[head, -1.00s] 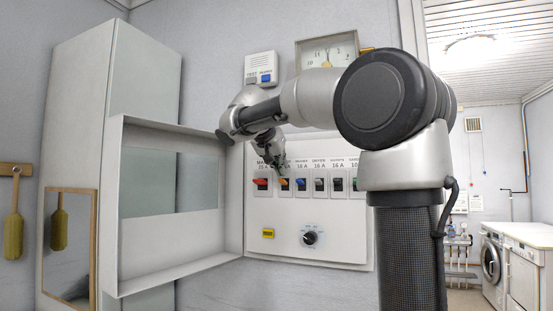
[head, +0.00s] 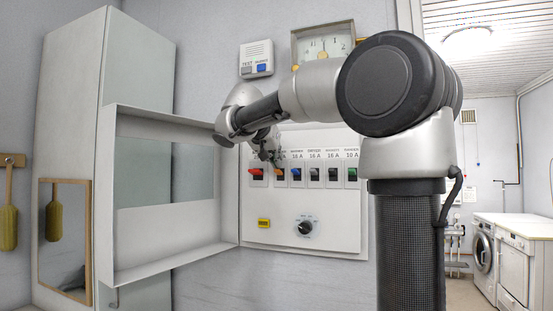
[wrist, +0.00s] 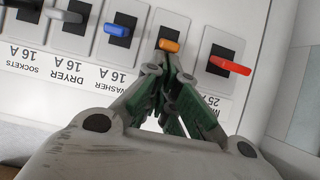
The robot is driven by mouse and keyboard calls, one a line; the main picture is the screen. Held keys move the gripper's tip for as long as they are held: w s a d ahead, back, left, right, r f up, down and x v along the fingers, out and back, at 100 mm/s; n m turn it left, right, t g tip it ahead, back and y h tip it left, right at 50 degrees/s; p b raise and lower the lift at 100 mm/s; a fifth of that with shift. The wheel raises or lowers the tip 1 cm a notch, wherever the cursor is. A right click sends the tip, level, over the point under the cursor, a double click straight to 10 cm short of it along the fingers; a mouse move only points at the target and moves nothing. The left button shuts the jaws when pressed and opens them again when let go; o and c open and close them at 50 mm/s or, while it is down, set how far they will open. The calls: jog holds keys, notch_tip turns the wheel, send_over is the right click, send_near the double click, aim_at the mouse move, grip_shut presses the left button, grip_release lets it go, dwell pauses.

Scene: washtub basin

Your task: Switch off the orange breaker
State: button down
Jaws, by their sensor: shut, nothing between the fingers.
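The orange breaker (head: 278,173) sits second from the left in the row on the open panel. My gripper (head: 274,160) is in front of the panel at the label above the orange breaker. In the wrist view my gripper's closed fingertips (wrist: 163,66) are just on the label side of the orange lever, very close to it. I cannot tell whether they touch. Nothing is held between the fingers.
The red breaker (wrist: 230,66) and the blue breaker (wrist: 117,30) flank the orange one closely. A dial (head: 305,228) and a yellow button (head: 263,223) are lower on the panel. The open cabinet door (head: 108,200) stands to the left.

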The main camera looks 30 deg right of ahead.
jog(key=shift+s+a+f+t+h, duration=0.2)
jog(key=shift+t+h, duration=0.1)
jog(key=shift+h, duration=0.1)
jog(key=shift+s+a+f+h, duration=0.15)
jog(key=shift+a+f, duration=0.1)
jog(key=shift+f, duration=0.15)
jog(key=shift+s+a+f+h, duration=0.15)
jog(key=shift+a+f, duration=0.05)
jog(key=shift+f, duration=0.2)
jog(key=shift+r, duration=0.1)
jog(key=shift+r, duration=0.75)
